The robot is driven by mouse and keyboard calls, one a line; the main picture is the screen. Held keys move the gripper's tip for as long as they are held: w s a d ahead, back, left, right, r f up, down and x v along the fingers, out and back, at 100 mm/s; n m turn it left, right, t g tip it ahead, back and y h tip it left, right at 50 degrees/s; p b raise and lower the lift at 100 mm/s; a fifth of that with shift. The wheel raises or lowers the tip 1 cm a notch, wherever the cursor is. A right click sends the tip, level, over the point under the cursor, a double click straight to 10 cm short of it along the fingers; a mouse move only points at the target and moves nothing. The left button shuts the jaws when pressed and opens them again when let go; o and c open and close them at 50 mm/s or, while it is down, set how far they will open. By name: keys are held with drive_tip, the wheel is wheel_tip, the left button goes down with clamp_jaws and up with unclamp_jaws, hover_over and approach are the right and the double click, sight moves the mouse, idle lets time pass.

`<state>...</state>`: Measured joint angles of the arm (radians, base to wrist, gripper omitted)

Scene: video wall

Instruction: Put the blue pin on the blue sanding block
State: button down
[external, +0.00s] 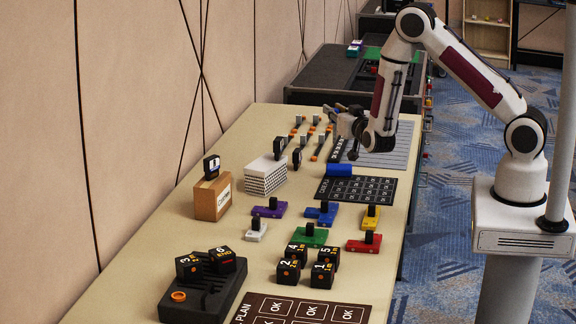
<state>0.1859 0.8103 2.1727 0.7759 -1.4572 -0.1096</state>
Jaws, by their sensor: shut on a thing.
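The blue pin (339,170) is a short blue cylinder lying sideways at the upper left edge of the dark mat. My gripper (352,155) is just above its right end and shut on it. The fingers are dark and small, so the exact contact is hard to see. I cannot tell whether the pin touches the surface below. The blue sanding block (326,218) is a flat blue piece with an upright dark knob. It rests on the table nearer the camera, in front of the pin.
Purple (263,212), green (317,241), red (358,245), yellow (370,224) and white (256,236) blocks stand around the blue one. The dark mat (376,181) lies beside the pin. A white stack (266,180), a cardboard box (207,206) and black cubes (289,271) stand nearby.

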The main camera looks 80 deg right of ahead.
drive_tip(key=shift+m+g, duration=0.3)
drive_tip(key=d, duration=0.3)
drive_tip(key=s+d+r, duration=0.1)
drive_tip(key=d, duration=0.1)
drive_tip(key=shift+d+r, duration=0.1)
drive_tip(key=shift+d, duration=0.05)
drive_tip(key=shift+f, duration=2.9)
drive_tip(key=shift+f, duration=2.1)
drive_tip(key=shift+f, duration=0.1)
